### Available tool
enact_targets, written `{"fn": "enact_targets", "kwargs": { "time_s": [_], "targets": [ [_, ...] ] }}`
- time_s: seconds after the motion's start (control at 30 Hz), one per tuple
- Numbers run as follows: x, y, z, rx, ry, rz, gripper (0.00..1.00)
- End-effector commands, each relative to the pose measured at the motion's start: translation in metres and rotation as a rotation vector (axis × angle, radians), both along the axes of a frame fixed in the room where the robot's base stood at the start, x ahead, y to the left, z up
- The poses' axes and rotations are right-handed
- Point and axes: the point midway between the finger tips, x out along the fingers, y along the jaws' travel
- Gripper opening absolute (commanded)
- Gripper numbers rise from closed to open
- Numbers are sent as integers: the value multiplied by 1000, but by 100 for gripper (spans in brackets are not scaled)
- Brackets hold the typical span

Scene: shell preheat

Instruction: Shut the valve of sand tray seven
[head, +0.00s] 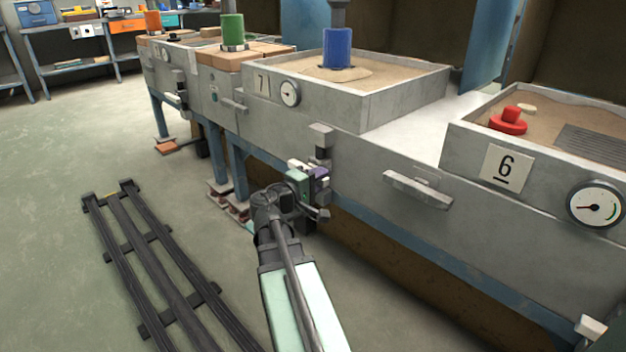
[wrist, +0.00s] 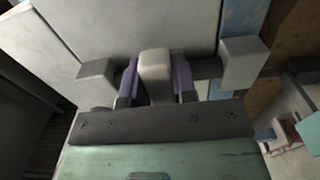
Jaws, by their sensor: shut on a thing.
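Sand tray seven (head: 375,108) carries a "7" plate (head: 262,84) and a round gauge (head: 290,93), with a blue cylinder (head: 338,48) standing in its sand. Below its front sits a valve, with a grey bracket (head: 321,132) above my gripper. My gripper (head: 318,178), at the end of my pale green arm, is at the bench front. In the wrist view, its two purple fingers (wrist: 155,82) are shut on a light grey valve handle (wrist: 155,70) between them. Darker grey parts reach out to either side of the handle. The valve's body is partly hidden by my gripper.
Tray six (head: 452,140) with a red knobbed piece (head: 508,122) stands at the right. A grey handle bar (head: 417,190) juts from the bench front. Green (head: 232,30) and orange (head: 153,21) cylinders stand farther left. Dark rails (head: 160,265) run along the open floor.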

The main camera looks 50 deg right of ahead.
Motion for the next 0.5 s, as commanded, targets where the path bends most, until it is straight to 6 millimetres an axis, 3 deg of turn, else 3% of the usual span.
{"fn": "enact_targets", "kwargs": {
  "time_s": [0.23, 0.27, 0.4, 0.5],
  "targets": [
    [0, 1, -1, 2, -6, 1, 0],
    [0, 1, -1, 2, -6, 1, 30],
    [0, 1, -1, 1, -4, 1, 51],
    [0, 1, 0, 2, -3, 1, 51]
  ]
}}
